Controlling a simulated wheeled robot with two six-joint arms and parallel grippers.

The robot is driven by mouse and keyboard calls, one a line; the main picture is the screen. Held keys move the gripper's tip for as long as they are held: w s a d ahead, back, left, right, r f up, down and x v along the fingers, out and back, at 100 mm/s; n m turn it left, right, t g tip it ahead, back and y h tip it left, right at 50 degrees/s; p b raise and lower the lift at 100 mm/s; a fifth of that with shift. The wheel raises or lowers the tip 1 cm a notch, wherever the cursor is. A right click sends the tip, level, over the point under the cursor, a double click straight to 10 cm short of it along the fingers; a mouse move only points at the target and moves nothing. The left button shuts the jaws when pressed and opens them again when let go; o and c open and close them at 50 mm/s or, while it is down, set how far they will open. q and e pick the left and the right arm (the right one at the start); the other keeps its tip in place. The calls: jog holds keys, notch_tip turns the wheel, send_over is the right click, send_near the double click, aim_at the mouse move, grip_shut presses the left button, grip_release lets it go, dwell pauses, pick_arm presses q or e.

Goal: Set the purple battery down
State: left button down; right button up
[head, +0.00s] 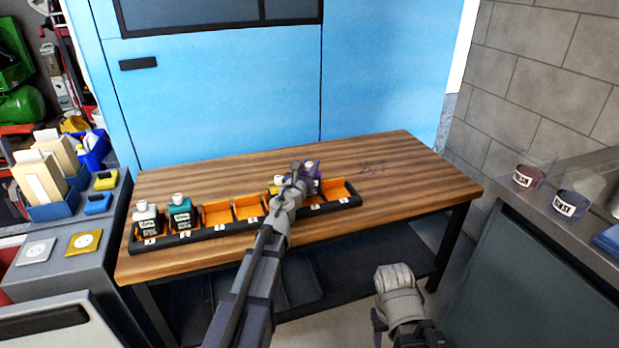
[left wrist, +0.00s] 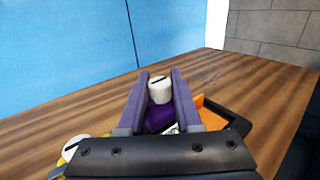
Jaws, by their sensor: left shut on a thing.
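The purple battery (head: 314,184) is a bottle-shaped piece with a white cap, at the right part of the long black tray (head: 328,206) with orange compartments. My left gripper (head: 298,178) is shut on it. In the left wrist view the purple battery (left wrist: 158,118) stands upright between the two fingers (left wrist: 160,80). It is at or just over a compartment beside the empty right-end one; its base is hidden, so I cannot tell whether it touches the bottom. My right gripper (head: 398,280) is off the table at lower right; its jaws are not clear.
A white bottle (head: 146,219) and a teal bottle (head: 181,215) fill the tray's left compartments. Two middle compartments are empty. A yellow piece (left wrist: 72,148) is left of the purple one. The wooden table (head: 390,165) is clear behind the tray. A side counter (head: 540,215) holds two jars.

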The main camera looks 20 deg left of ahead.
pick_arm(q)
jog(key=shift+f+b, duration=0.75)
jog(key=shift+f, duration=0.5)
pick_arm(e)
jog(key=shift+f, duration=1.25)
pick_arm(q)
jog(key=shift+f, duration=0.2)
jog(key=c, duration=0.6)
grip_release()
jog(key=shift+r, duration=0.1)
pick_arm(e)
jog(key=shift+f, duration=0.15)
pick_arm(q)
jog(key=shift+r, duration=0.15)
jog(key=s, duration=1.2)
jog(key=shift+a, duration=0.2)
